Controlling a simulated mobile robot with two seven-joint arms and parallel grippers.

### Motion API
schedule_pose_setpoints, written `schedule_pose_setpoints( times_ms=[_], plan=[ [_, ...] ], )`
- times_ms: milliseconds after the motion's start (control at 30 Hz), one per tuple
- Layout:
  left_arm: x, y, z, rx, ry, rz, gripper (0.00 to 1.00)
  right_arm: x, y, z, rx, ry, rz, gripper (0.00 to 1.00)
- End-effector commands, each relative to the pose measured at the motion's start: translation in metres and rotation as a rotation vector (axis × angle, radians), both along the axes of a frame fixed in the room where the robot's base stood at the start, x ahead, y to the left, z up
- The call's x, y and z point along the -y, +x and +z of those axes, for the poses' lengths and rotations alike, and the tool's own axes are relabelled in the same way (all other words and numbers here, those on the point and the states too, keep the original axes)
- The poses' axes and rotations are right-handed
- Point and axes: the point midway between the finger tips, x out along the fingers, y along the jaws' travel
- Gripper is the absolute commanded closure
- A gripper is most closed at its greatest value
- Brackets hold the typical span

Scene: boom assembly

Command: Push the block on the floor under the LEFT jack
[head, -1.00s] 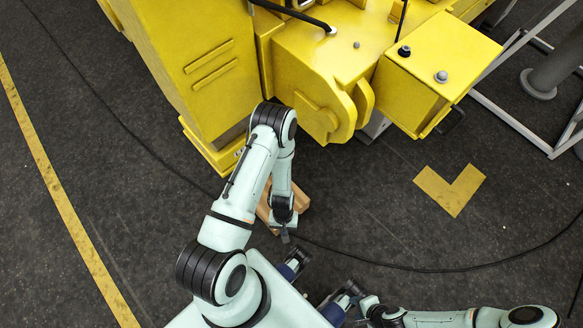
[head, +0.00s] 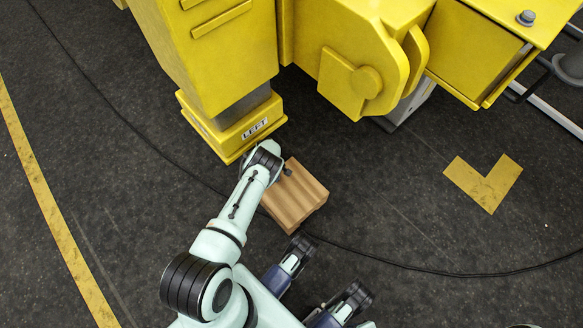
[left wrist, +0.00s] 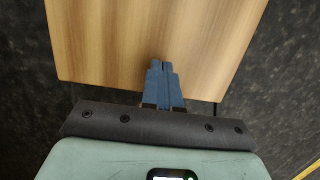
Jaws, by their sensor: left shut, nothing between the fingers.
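The wooden block (head: 303,195) lies on the dark floor, just in front and right of the left jack's yellow foot (head: 225,135). The foot carries a LEFT label, and a short grey post (head: 245,106) rises from it into the yellow machine. The block is beside the foot, not under it. My left arm covers the block's left part in the head view and hides most of the left gripper. In the left wrist view my left gripper (left wrist: 161,68) is shut and empty, its blue fingertips over the edge of the block (left wrist: 150,35). Contact cannot be told. My right gripper is not seen.
The yellow machine (head: 205,60) fills the top, with a lug (head: 350,80) overhanging right of the foot. A black cable (head: 400,262) crosses the floor by the block. Yellow floor markings (head: 484,183) lie right and left. Open floor lies to the right.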

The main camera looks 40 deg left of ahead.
Motion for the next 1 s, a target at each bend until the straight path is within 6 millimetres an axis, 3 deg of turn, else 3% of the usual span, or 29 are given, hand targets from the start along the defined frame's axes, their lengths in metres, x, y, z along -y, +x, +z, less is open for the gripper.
schedule_pose_setpoints(
  times_ms=[567,700,1000],
  plan=[
    [0.11,-0.011,0.001,-0.002,0.0,-0.004,1.0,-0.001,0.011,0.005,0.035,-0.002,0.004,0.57],
    [0.11,-0.01,-0.01,-0.001,0.003,-0.004,1.0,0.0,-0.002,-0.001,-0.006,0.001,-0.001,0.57],
    [0.11,-0.011,-0.018,0.001,0.004,-0.002,1.0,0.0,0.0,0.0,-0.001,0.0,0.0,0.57]
  ],
)
